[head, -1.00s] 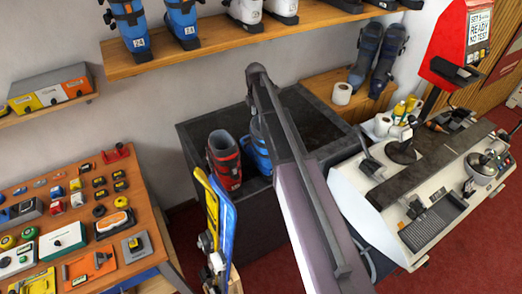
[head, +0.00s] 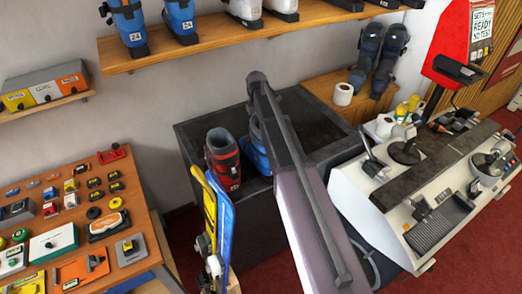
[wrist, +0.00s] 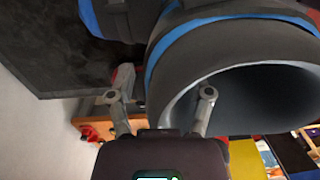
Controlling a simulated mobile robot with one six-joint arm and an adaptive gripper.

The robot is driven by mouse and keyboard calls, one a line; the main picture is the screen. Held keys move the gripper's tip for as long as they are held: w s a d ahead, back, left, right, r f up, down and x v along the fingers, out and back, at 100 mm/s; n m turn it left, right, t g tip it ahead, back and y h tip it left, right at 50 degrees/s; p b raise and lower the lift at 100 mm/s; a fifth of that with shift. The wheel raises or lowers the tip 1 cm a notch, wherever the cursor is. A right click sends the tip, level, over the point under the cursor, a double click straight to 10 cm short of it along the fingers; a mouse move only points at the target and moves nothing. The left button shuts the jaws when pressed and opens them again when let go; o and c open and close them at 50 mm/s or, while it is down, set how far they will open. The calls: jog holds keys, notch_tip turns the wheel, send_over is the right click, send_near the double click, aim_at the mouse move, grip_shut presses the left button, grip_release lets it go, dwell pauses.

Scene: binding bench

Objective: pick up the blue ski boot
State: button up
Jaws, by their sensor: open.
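The blue ski boot (head: 257,151) stands on the dark bench top, mostly hidden behind my arm in the head view. In the wrist view its black cuff with blue trim (wrist: 178,60) fills the upper right, and its open top faces the camera. My gripper (wrist: 160,95) is open and empty, very close to the cuff. The right fingertip shows in front of the cuff opening, the left one outside the boot. I cannot tell whether either touches it. My gripper's fingers are hidden in the head view.
A red and black boot (head: 222,158) stands close on the left of the blue one. Skis (head: 219,215) stand upright in front of the dark bench (head: 192,128). Other blue boots (head: 180,18) stand on the wall shelf above. A white machine (head: 385,215) is on the right.

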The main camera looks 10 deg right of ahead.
dwell(0.3)
grip_shut()
jog(key=shift+r, duration=0.1)
dwell(0.4)
notch_tip(320, 180, up, 10)
jog(key=p, duration=1)
dwell(0.8)
